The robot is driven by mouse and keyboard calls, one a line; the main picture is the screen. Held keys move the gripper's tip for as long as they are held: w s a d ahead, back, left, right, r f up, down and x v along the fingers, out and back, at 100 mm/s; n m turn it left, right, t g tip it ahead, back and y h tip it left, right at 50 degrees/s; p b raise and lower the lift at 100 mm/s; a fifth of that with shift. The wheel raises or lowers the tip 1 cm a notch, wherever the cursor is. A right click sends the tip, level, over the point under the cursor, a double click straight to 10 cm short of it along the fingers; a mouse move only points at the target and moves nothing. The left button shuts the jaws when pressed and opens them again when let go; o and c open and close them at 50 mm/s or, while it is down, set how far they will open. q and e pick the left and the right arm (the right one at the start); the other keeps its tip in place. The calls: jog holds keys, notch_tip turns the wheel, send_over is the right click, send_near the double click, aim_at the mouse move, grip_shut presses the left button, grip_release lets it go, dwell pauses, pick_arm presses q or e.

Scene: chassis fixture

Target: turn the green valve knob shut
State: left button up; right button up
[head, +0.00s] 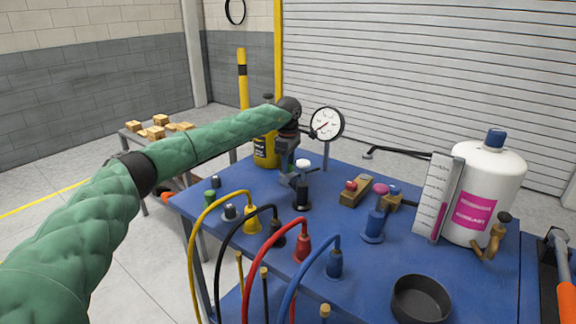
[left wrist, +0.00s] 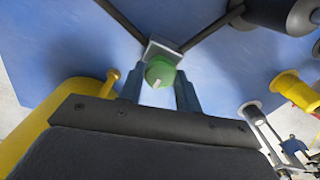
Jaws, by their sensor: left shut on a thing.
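The green valve knob (left wrist: 160,72) shows in the left wrist view as a round green cap with a pale pointer mark, on a grey valve block (left wrist: 160,48). Dark pipes run out from the block on both sides. My left gripper (left wrist: 160,92) has one finger on each side of the knob and is shut on it. In the head view my left gripper (head: 288,178) reaches down over the blue bench, in front of the yellow bottle. I cannot make out the knob there. My right gripper is in neither view.
On the blue bench (head: 345,265) stand a pressure gauge (head: 327,123), a yellow bottle (head: 265,150), a white bottle (head: 485,190), a black dish (head: 421,298), and several coloured plugs with cables along the front edge.

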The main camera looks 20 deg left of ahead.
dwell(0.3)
pick_arm(q)
jog(key=o, duration=1)
jog(key=shift+c, duration=0.2)
jog(key=shift+r, duration=0.1)
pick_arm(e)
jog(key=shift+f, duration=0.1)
pick_arm(q)
notch_tip(320, 180, up, 6)
jog(key=shift+r+b, duration=0.15)
jog(key=shift+b, duration=0.6)
jog(key=shift+r, duration=0.65)
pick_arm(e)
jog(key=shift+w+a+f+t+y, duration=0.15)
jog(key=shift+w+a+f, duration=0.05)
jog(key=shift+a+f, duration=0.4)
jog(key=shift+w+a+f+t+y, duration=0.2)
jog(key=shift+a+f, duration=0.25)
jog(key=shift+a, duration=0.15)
pick_arm(q)
jog(key=shift+f, duration=0.1)
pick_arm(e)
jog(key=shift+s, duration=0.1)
